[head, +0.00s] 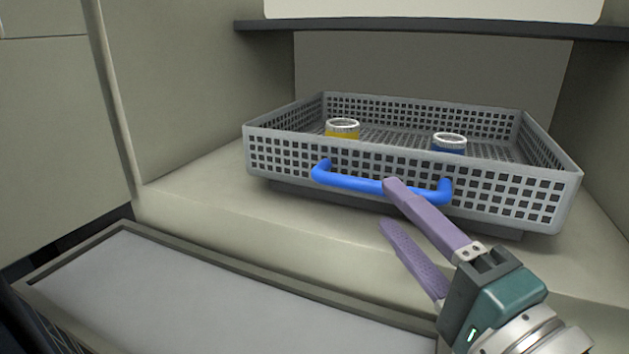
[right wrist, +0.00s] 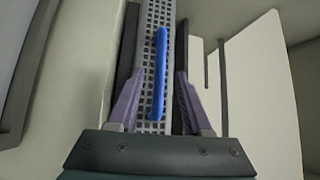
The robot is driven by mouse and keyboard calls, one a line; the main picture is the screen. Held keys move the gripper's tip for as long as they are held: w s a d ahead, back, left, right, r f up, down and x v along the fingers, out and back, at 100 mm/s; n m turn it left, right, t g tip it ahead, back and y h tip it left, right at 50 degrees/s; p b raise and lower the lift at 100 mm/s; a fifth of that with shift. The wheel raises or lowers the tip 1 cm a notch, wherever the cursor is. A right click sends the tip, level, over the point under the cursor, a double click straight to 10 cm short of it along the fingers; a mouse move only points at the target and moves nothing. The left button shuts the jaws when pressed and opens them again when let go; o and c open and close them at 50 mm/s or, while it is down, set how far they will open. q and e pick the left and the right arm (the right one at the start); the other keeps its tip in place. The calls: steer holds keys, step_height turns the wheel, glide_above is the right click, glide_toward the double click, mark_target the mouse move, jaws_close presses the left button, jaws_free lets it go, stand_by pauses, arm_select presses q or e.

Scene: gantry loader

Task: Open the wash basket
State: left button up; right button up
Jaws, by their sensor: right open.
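The wash basket (head: 500,194) is a grey perforated tray inside a beige recess. A blue bar handle (head: 345,181) runs along its front wall. My right gripper (head: 388,203) is open at the handle, with one purple finger overlapping the bar in the head view and the other lower and in front. In the right wrist view the handle (right wrist: 160,75) lies between the two spread fingers (right wrist: 155,95). I cannot tell whether a finger touches it. The basket sits within the recess. My left gripper is not in view.
A yellow ring-topped part (head: 342,130) and a blue one (head: 450,143) stand in the basket. A dark shelf edge (head: 430,28) crosses above it. A framed grey tray (head: 200,300) lies lower in front, its visible surface empty. A beige wall (head: 190,90) bounds the left side.

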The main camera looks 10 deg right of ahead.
mark_target(378, 192)
steer(key=x, duration=0.6)
steer(key=shift+d, duration=0.1)
jaws_close()
stand_by(1.2)
